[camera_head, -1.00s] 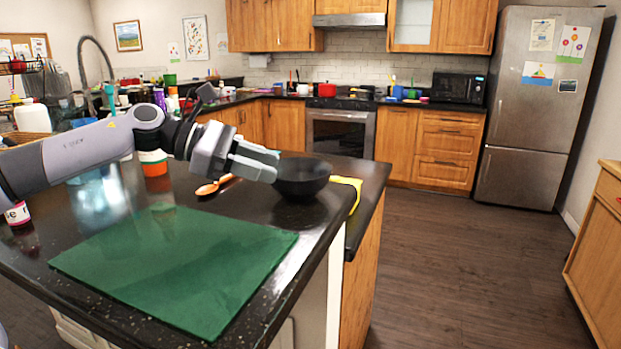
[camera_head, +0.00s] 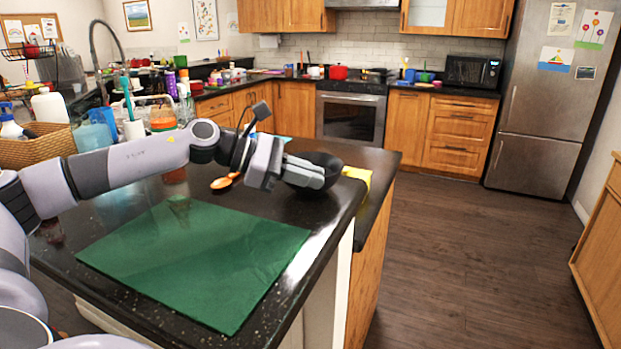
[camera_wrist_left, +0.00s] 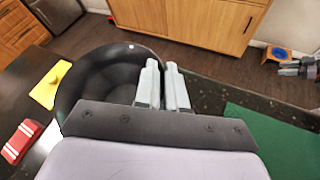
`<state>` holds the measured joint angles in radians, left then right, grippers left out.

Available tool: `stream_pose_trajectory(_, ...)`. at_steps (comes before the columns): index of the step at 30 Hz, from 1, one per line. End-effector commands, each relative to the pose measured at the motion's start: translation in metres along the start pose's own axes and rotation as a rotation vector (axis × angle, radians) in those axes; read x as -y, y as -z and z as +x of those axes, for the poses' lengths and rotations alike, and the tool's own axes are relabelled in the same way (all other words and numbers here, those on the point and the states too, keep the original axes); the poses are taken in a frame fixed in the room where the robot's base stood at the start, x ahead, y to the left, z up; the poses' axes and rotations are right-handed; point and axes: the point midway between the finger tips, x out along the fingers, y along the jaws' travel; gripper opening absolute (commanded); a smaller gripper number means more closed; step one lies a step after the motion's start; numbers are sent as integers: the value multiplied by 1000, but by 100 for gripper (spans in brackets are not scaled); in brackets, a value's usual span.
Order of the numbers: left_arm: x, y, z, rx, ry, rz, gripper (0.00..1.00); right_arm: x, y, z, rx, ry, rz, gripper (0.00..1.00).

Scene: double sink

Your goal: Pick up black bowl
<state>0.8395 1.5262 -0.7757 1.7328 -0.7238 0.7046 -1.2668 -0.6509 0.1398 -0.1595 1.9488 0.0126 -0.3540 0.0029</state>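The black bowl (camera_head: 322,164) stands on the dark counter beside a yellow cloth. My left gripper (camera_head: 304,174) is at the bowl's near left side, and its fingers hide part of the bowl. In the left wrist view, the black bowl (camera_wrist_left: 95,85) lies left of my left gripper's fingers (camera_wrist_left: 164,85). These fingers point down at the bowl's right edge with only a narrow dark gap between them. I cannot tell whether the rim is pinched in that gap.
The yellow cloth (camera_head: 357,175) lies right of the bowl near the counter edge. An orange spoon (camera_head: 224,182) lies left of it. A green mat (camera_head: 195,255) covers the near counter. A wicker basket (camera_head: 38,148) and bottles stand at the left. A red and white item (camera_wrist_left: 20,141) shows in the wrist view.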

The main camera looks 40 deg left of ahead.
Motion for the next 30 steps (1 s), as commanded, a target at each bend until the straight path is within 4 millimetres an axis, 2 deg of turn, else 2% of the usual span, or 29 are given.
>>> stream_pose_trajectory(11, -1, -2, -1, 2, -2, 2, 0, 0, 1, 0, -1, 0, 0, 43)
stream_pose_trajectory(17, -5, -13, -5, 5, -3, 5, 0, 0, 2, -1, -1, 0, 0, 43)
stream_pose_trajectory(23, -14, -44, -18, 8, -4, 8, 0, 0, 6, -4, -2, 0, 0, 43)
stream_pose_trajectory(30, -32, -101, -41, 11, -3, 7, 0, 0, 15, -10, -2, 0, 0, 43)
